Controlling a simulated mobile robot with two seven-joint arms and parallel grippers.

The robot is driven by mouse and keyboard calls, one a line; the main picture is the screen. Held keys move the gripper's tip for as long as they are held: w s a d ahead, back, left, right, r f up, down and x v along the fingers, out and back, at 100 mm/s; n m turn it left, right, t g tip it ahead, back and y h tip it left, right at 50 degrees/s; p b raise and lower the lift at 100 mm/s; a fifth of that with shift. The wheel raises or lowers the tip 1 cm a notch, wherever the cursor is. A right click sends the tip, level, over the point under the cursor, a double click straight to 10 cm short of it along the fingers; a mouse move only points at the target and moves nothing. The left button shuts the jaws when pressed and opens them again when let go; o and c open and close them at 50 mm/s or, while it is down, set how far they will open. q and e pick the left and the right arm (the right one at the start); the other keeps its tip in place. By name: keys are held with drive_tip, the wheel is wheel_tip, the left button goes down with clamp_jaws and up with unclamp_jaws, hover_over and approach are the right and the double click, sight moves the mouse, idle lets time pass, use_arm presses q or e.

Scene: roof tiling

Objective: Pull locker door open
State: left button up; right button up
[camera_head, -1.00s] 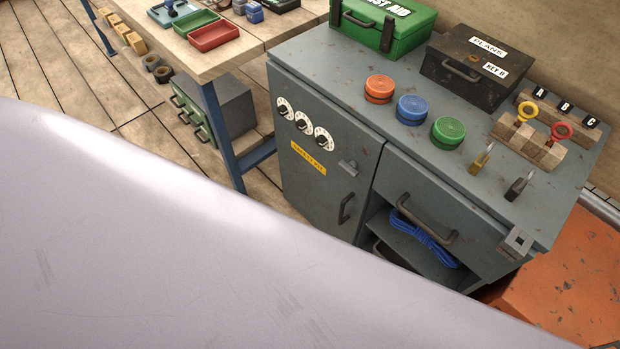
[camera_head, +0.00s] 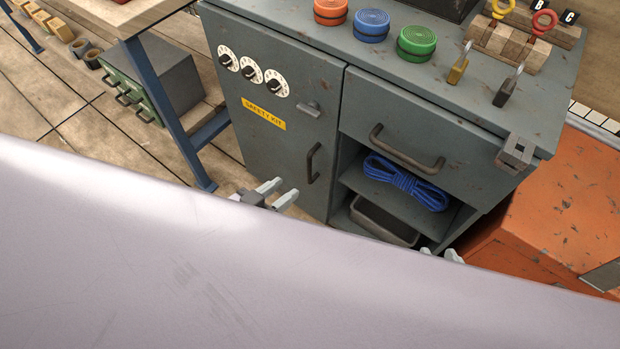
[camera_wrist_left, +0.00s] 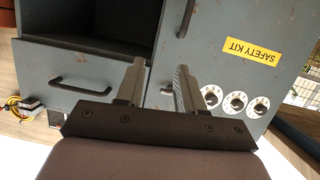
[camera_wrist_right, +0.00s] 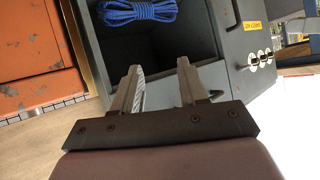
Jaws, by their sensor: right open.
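The grey locker door (camera_head: 265,150) is shut on the cabinet's left side. It has several white dials (camera_head: 250,73), a yellow SAFETY KIT label (camera_head: 264,114), a small latch (camera_head: 309,108) and a dark vertical handle (camera_head: 313,163). In the left wrist view the door appears upside down, with its handle (camera_wrist_left: 187,18) at the top. My left gripper (camera_head: 278,190) is open and empty, below and left of the handle, apart from it. My right gripper (camera_head: 441,254) is mostly hidden at the cabinet's lower right; the right wrist view shows it open and empty (camera_wrist_right: 160,80).
Beside the door are a closed drawer (camera_head: 410,125) and an open shelf with blue rope (camera_head: 405,182) above a grey bin (camera_head: 382,222). An orange box (camera_head: 550,220) stands at the right, a workbench leg (camera_head: 165,100) at the left. My pale body covers the lower foreground.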

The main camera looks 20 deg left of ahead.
sight(310, 166)
use_arm(q)
drive_tip(key=w+a+f+m+t+h+b, duration=0.1)
drive_tip(key=w+f+m+t+h+b, duration=0.15)
drive_tip(key=w+f+b, duration=0.8)
drive_tip(key=shift+g+h, duration=0.25)
drive_tip(key=shift+h, duration=0.2)
drive_tip(key=b+x, duration=0.5)
drive_tip(key=b, duration=0.1)
drive_tip(key=shift+w+d+f+b, duration=0.15)
drive_tip(key=shift+w+b, duration=0.1)
drive_tip(key=shift+b, duration=0.15)
use_arm(e)
drive_tip(key=w+a+f+y, duration=0.1)
drive_tip(key=a+f+y, duration=0.2)
drive_tip(key=a+f, duration=0.3)
wheel_tip(310, 166, down, 2)
drive_tip(key=shift+w+f+t+y, duration=0.25)
drive_tip(key=shift+w+t+y, duration=0.05)
drive_tip(key=shift+t+y, duration=0.1)
use_arm(q)
clamp_jaws()
